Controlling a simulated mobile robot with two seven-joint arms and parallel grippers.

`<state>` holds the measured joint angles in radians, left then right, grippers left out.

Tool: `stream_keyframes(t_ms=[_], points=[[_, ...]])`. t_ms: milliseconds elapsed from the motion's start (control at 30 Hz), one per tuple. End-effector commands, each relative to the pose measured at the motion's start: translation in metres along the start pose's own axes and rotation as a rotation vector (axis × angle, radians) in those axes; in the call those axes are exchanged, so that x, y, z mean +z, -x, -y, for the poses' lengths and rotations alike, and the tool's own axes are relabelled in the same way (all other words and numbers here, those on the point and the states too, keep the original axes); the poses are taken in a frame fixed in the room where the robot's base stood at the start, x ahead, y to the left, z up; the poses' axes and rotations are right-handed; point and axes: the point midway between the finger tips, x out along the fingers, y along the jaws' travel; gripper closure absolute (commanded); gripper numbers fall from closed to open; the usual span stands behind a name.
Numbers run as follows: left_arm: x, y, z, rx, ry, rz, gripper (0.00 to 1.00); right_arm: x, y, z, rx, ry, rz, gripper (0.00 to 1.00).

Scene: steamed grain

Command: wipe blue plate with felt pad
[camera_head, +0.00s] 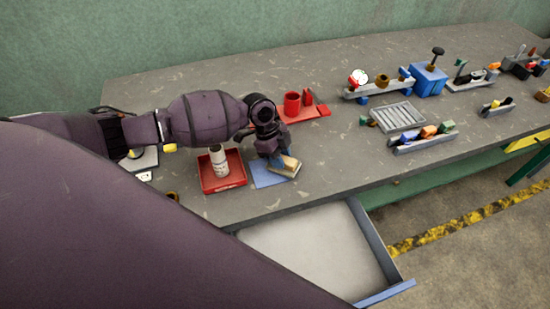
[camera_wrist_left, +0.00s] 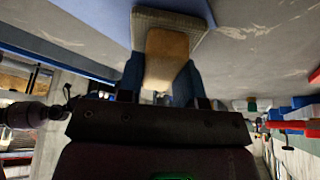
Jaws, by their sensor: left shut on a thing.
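My left gripper (camera_head: 277,160) is low over the table, shut on the felt pad (camera_head: 286,168), a tan block with a pale grey base. The blue plate (camera_head: 265,176) is a flat blue square on the table, partly hidden by the gripper and the pad. The pad is over the plate's right part; I cannot tell if it presses on it. In the left wrist view the pad (camera_wrist_left: 168,52) sits between the two blue fingers of the gripper (camera_wrist_left: 165,75), with the blue plate (camera_wrist_left: 225,8) beyond it. My right gripper is not in view.
A red tray (camera_head: 221,184) with a white bottle (camera_head: 218,160) stands just left of the plate. A red holder (camera_head: 304,112) with a red cup (camera_head: 291,104) is behind the gripper. An open drawer (camera_head: 315,250) juts out in front.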

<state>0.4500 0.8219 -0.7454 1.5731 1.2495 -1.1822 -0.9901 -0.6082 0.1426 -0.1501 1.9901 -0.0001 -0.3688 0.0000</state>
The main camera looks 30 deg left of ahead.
Motion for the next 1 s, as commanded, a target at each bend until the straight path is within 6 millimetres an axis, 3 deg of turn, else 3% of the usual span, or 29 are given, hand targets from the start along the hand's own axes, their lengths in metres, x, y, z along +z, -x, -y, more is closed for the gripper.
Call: stream_keyframes(t_ms=[333, 600, 1000], points=[[-0.002, 0.004, 0.0, 0.0, 0.0, 0.0, 1.0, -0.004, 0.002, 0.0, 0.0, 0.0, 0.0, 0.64], [-0.009, 0.023, 0.0, 0.0, -0.001, 0.0, 1.0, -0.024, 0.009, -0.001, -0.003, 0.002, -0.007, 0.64], [-0.021, 0.051, 0.0, -0.001, -0.001, 0.0, 1.0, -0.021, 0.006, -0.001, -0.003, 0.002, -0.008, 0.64]])
